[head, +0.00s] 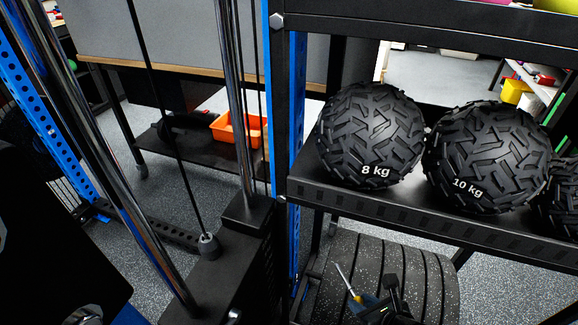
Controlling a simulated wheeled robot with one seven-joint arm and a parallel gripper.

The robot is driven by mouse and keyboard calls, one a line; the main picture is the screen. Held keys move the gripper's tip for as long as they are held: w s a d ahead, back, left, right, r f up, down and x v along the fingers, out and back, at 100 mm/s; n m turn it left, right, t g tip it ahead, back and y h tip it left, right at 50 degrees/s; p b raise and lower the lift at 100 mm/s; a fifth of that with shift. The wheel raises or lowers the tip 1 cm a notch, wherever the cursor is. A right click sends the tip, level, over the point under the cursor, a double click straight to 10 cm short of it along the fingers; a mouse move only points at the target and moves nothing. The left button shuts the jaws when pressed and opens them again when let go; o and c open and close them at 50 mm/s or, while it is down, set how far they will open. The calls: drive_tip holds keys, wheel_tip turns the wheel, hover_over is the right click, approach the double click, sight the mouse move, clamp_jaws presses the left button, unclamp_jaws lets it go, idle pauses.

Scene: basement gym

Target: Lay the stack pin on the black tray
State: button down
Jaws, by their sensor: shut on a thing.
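The stack pin (346,282) shows low in the head view, right of the blue upright. It has a thin silver shaft tilted up to the left, with yellow and blue at its lower end. My gripper (378,303) is shut on it at that lower end; the black jaws hide part of it. The pin shows in front of dark, speckled round plates. I cannot single out a black tray with certainty; a dark shelf (207,153) under a grey-topped bench carries an orange bin.
A black rack shelf (480,226) at the right carries large tyre-tread balls, including an 8 kg ball (368,135) and a 10 kg ball (487,157). Speckled plates (430,270) stand below it. A weight-stack machine with chrome rods (232,95) and a cable fills the left. An orange bin (240,129) lies behind.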

drive_tip(key=w+d+r+m+h, duration=0.1)
drive_tip(key=d+r+m+h, duration=0.2)
drive_tip(key=d+r+m, duration=0.1)
drive_tip(key=shift+d+r+m+t, duration=0.3)
drive_tip(key=shift+d+r+m, duration=0.1)
drive_tip(key=shift+a+r, duration=0.1)
